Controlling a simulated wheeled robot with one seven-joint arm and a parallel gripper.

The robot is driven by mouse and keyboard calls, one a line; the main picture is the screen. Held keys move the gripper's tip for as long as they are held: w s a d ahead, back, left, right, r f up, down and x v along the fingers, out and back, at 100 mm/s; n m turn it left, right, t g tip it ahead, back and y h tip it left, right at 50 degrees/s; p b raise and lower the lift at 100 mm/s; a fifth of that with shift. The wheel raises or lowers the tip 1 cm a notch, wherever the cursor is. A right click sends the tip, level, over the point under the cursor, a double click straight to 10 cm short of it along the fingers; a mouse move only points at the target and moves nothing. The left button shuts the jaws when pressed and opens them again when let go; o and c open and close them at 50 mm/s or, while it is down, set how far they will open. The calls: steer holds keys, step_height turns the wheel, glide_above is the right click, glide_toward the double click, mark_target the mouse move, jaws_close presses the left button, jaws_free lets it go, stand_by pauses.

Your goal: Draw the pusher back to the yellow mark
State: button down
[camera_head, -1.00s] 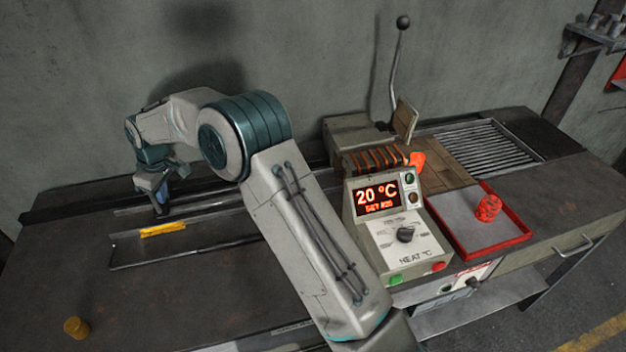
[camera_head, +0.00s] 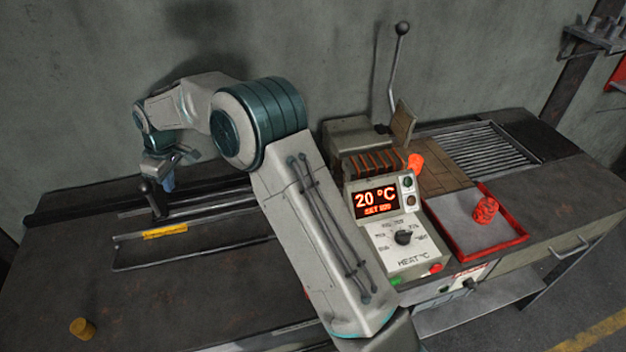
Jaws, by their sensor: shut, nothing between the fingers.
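The pusher's dark upright handle (camera_head: 153,198) stands on the rail channel, just behind the left part of the yellow mark (camera_head: 165,231). The yellow mark is a short strip on the dark plate in front of the rails. My gripper (camera_head: 169,184) is shut and empty, just to the right of the handle's top and a little above the rails. It appears apart from the handle, though the small gap is hard to judge. The rest of the pusher along the rails (camera_head: 215,202) is partly hidden behind my arm.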

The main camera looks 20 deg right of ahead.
steer(key=w+a+p+v, duration=0.1)
steer(key=p+v, duration=0.4)
steer(key=v, duration=0.3)
steer(key=shift+a+r, duration=0.2)
steer(key=shift+r, duration=0.15)
steer(key=shift+s, duration=0.1)
steer(key=s+d+r+m+t+h+b, duration=0.1)
steer(key=s+d+r+m, duration=0.2)
steer(key=d, duration=0.4)
steer(key=s+d+r+m+b, duration=0.1)
steer(key=s+d+r, duration=0.2)
steer(key=s+d, duration=0.3)
steer(key=s+d+r+m+t+h+b, duration=0.1)
steer(key=s+d+r+m, duration=0.2)
steer(key=d, duration=0.4)
steer(key=s+d+f+m, duration=0.1)
steer(key=s+d, duration=0.3)
steer(key=s, duration=0.3)
steer(key=s+d+f+m+b, duration=0.1)
steer(key=s+d+f+m, duration=0.1)
steer(key=s+d, duration=0.2)
steer(key=s+d+f+m+b, duration=0.1)
steer(key=s+d, duration=0.3)
steer(key=s, duration=0.6)
steer(key=shift+f+m+t, duration=0.3)
steer(key=shift+f+m, duration=0.15)
steer(key=shift+m, duration=0.05)
